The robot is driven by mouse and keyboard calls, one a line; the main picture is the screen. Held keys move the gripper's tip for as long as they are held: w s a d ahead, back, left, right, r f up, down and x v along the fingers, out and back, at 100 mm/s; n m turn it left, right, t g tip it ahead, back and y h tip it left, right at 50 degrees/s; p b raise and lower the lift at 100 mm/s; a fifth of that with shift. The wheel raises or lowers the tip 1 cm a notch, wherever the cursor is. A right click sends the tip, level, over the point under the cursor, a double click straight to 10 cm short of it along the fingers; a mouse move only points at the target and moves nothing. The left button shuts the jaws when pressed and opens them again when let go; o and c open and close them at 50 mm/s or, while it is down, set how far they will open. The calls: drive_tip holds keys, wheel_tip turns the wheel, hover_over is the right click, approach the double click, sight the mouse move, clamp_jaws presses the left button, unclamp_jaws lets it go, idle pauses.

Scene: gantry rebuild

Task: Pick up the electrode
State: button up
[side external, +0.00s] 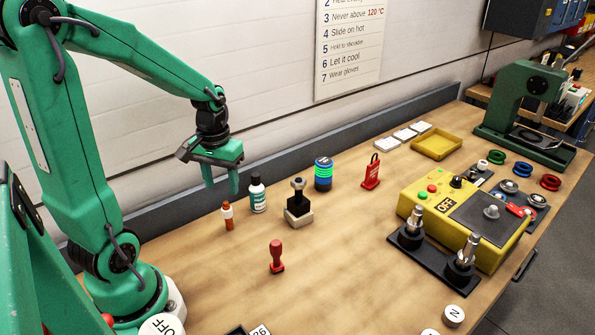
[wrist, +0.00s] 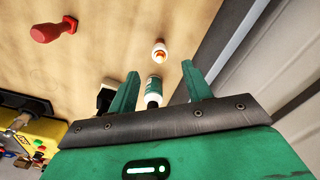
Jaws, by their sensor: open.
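No thing in view is plainly marked as the electrode, and I cannot tell which one it is. A small orange-brown tube with a white band (side external: 228,216) stands upright on the bench; it also shows in the wrist view (wrist: 159,52). A white bottle with a teal label and dark cap (side external: 258,195) stands just behind it. My gripper (side external: 220,180) is open and empty, fingers down, above the bench and slightly left of the tube and bottle. In the wrist view the bottle (wrist: 153,88) shows between my fingers (wrist: 160,69), with the tube beyond the tips.
A black-topped piece on a pale block (side external: 299,211), a blue-green cylinder (side external: 323,174), a red tag (side external: 371,172) and a red stamp-like piece (side external: 277,256) stand nearby. A yellow control box (side external: 440,205) and yellow tray (side external: 436,146) are at right. The bench front is mostly clear.

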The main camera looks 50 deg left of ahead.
sight(226, 202)
drive_tip(key=shift+f, duration=1.1)
drive_tip(key=shift+w+f, duration=0.15)
drive_tip(key=shift+f, duration=2.45)
clamp_jaws()
